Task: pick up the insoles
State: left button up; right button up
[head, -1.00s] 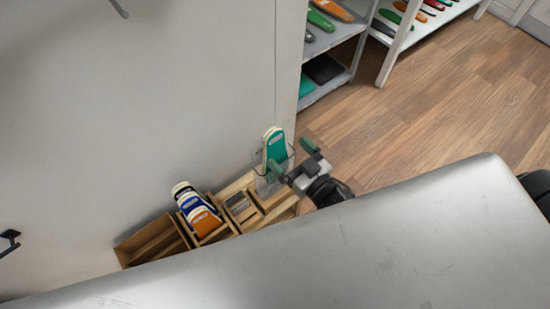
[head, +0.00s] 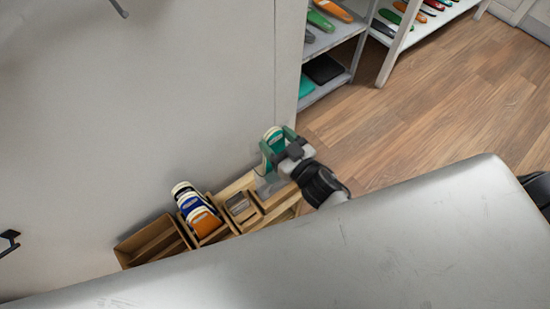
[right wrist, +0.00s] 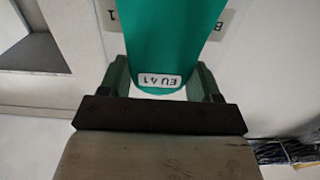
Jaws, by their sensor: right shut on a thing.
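The green insoles (head: 274,142) stand upright in a clear holder (head: 268,184) at the right end of the wooden organizer. My right gripper (head: 279,144) is shut on them, one finger on each side. In the right wrist view the green insole (right wrist: 168,40) lies between the two fingers of my right gripper (right wrist: 160,82), and its label reads "EU 41". My left gripper is not in view.
The wooden organizer (head: 233,187) stands against a pale wall. Its left box (head: 150,240) looks empty. A grey surface edge (head: 400,225) crosses the front. A shelf (head: 335,38) with more insoles stands at the back right, and the wood floor beside it is clear.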

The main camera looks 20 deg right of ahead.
aim_at(277, 133)
jog(key=c, duration=0.4)
jog(key=shift+r, duration=0.2)
notch_tip(277, 133, up, 4)
jog(key=shift+f+p, duration=0.25)
jog(key=shift+p, duration=0.55)
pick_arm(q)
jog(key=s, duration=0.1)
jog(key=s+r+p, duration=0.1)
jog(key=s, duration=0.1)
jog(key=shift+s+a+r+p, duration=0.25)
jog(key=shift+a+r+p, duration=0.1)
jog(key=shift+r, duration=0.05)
pick_arm(e)
notch_tip(277, 133, up, 6)
jog(key=shift+r, duration=0.1)
